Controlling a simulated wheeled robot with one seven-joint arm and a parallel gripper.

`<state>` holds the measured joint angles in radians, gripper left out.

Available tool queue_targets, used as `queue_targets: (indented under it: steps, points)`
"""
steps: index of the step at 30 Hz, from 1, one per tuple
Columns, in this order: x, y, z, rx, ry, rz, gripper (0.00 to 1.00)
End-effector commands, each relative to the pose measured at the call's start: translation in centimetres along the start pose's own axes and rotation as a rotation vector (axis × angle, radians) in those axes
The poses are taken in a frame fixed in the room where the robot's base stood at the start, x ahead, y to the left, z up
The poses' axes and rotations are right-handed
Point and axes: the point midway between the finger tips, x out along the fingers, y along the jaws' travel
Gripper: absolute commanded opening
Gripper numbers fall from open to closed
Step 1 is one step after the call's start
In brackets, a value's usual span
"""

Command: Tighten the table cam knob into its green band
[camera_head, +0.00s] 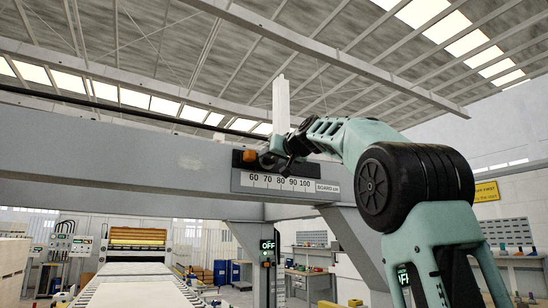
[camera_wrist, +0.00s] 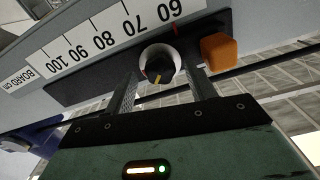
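A round knob (camera_wrist: 158,62) with a dark centre, a pale rim and a yellow pointer sits on a black plate on the beam in the wrist view. I cannot tell whether it is the table cam knob, and I see no clear green band around it. My gripper (camera_wrist: 161,78) is open, with one finger on each side of the knob. Small gaps seem to show between fingers and knob; contact is unclear. In the head view my gripper (camera_head: 268,159) is at the beam plate and hides the knob.
An orange block (camera_wrist: 219,49) sits close beside the right finger, and also shows in the head view (camera_head: 249,156). A ruler scale marked BOARD cm (camera_head: 285,183) lies below the plate. The grey beam (camera_head: 130,150) spans the view. A conveyor (camera_head: 133,287) stands lower left.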

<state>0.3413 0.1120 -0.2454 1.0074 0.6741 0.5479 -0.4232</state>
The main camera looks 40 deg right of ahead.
Motion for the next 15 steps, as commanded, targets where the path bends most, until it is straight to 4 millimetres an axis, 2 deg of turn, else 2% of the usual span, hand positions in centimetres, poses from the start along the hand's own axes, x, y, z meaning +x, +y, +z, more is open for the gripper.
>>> queue_targets:
  steps: [1, 4, 9, 15]
  points:
    - [-0.01, 0.0, 0.0, 0.0, 0.0, 0.0, 0.41]
    - [-0.02, 0.01, 0.0, 0.0, 0.0, 0.0, 0.13]
    - [-0.03, 0.02, -0.02, 0.016, 0.0, 0.001, 0.13]
    - [-0.02, 0.02, -0.03, 0.152, -0.001, 0.0, 0.13]
